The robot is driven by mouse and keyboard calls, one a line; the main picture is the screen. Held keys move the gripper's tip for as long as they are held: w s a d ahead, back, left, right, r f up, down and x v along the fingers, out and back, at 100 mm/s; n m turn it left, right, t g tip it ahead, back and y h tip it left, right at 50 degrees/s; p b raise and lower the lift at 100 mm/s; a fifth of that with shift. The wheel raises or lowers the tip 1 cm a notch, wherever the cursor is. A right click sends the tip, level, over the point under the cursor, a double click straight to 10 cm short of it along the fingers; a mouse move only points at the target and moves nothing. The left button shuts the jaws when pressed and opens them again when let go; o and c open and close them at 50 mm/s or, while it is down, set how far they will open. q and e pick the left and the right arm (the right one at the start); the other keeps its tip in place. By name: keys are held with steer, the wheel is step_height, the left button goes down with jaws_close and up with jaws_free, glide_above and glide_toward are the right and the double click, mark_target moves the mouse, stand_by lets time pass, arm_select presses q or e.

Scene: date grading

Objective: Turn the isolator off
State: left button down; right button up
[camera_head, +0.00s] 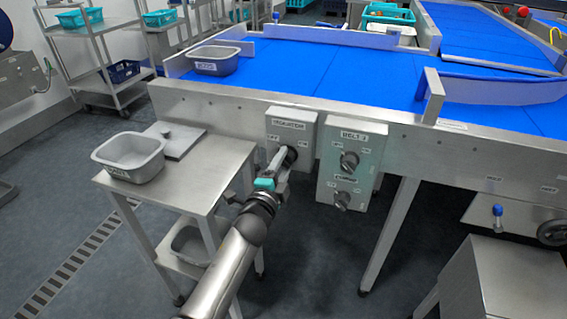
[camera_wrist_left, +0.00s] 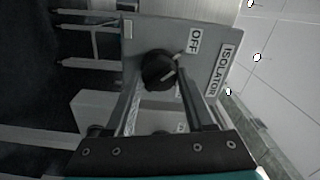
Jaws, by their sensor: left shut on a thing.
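The isolator box (camera_head: 290,128) is a grey box labelled ISOLATOR on the conveyor's front beam. Its round black knob (camera_head: 292,153) is partly hidden by my left gripper (camera_head: 283,160). In the left wrist view the knob (camera_wrist_left: 158,70) sits between the tips of my left gripper (camera_wrist_left: 160,82), which is shut on it. The OFF label (camera_wrist_left: 194,41) shows beside the knob; the other label is mostly hidden by a finger. A pale mark shows on the knob, but I cannot tell for sure which position it points to. My right gripper is not in view.
The BELT 1 box (camera_head: 350,165) with two knobs is close to the right. A steel side table (camera_head: 205,160) with a grey tub (camera_head: 130,158) stands to the left. The blue conveyor (camera_head: 330,70) lies behind, with another grey tub (camera_head: 215,62) on it.

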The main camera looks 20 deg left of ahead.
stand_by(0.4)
arm_select(q)
steer(key=shift+c, duration=1.3)
jaws_free()
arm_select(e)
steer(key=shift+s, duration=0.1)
arm_select(q)
steer(key=shift+s, duration=0.1)
steer(key=shift+s, duration=0.25)
steer(key=s+p, duration=0.4)
steer(key=s, duration=1)
steer(key=shift+s+a, duration=0.3)
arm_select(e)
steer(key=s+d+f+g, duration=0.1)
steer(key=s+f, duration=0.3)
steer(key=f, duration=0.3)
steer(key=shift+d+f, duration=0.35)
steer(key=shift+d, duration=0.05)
